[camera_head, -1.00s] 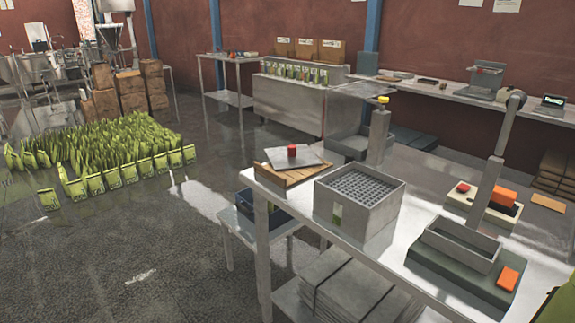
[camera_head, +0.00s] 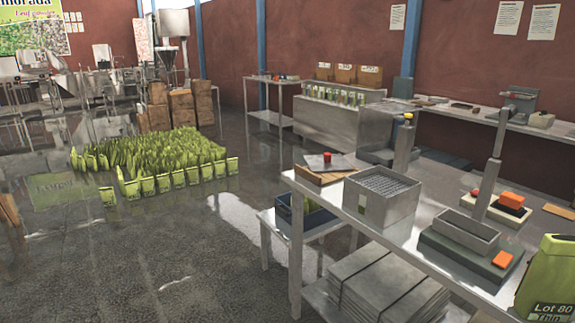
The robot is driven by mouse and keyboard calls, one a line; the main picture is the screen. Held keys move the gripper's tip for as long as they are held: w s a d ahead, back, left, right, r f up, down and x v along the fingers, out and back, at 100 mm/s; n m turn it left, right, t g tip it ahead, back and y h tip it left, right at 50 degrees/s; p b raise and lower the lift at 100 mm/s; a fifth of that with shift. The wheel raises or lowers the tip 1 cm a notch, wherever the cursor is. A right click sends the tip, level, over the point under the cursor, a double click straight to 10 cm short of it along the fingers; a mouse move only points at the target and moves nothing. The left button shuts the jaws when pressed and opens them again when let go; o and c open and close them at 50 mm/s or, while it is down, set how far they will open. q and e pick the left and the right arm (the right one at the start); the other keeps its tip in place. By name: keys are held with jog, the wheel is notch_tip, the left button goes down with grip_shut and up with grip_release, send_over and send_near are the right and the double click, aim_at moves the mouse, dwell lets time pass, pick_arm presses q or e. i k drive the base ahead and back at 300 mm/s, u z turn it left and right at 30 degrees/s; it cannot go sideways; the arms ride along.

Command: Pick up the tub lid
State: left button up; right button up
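The tub lid (camera_head: 340,161) looks to be the flat grey metal plate with a red knob (camera_head: 327,157) on top. It lies on a wooden board (camera_head: 318,176) at the far left end of the metal table. Beside it on the right stands the square metal tub (camera_head: 385,204), uncovered, with a grid of small cells inside. Neither of my grippers shows in the head view.
The metal table (camera_head: 408,236) also bears a grey tray on a dark base (camera_head: 466,232), orange blocks (camera_head: 502,259) and a green bag (camera_head: 548,280) at the right. A low side table holds a dark blue bin (camera_head: 305,217). Green pouches (camera_head: 150,160) cover floor at left; the floor in front is open.

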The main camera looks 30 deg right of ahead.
aim_at(327, 162)
jog(key=u, duration=0.45)
jog(key=i, duration=1.05)
jog(key=z, duration=0.55)
jog(key=i, duration=0.9)
jog(key=z, duration=0.85)
